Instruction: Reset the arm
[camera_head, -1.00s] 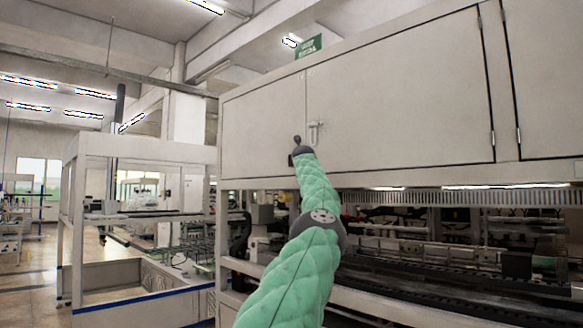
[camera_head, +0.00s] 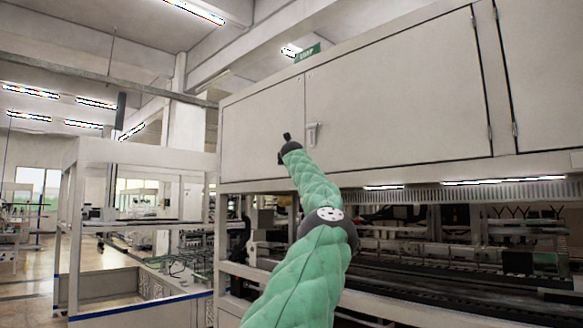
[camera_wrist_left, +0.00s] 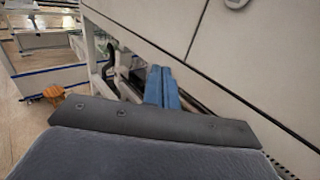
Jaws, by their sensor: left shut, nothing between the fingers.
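My left arm reaches up from the bottom middle of the head view in green padded covers with dark joints. Its dark end, with the left gripper (camera_head: 286,138), is in front of the cabinet door, left of the door latch (camera_head: 312,134). In the left wrist view the two blue fingers of the gripper (camera_wrist_left: 161,72) lie side by side, shut, with nothing between them. The wrist's dark edge hides their base. My right gripper is not in view.
A long light-grey machine cabinet (camera_head: 400,95) fills the right side, with an open bay of rails (camera_head: 450,280) below. A white gantry frame (camera_head: 140,150) stands at left. Open floor (camera_head: 30,270) shows at far left. A small orange object (camera_wrist_left: 54,94) appears in the wrist view.

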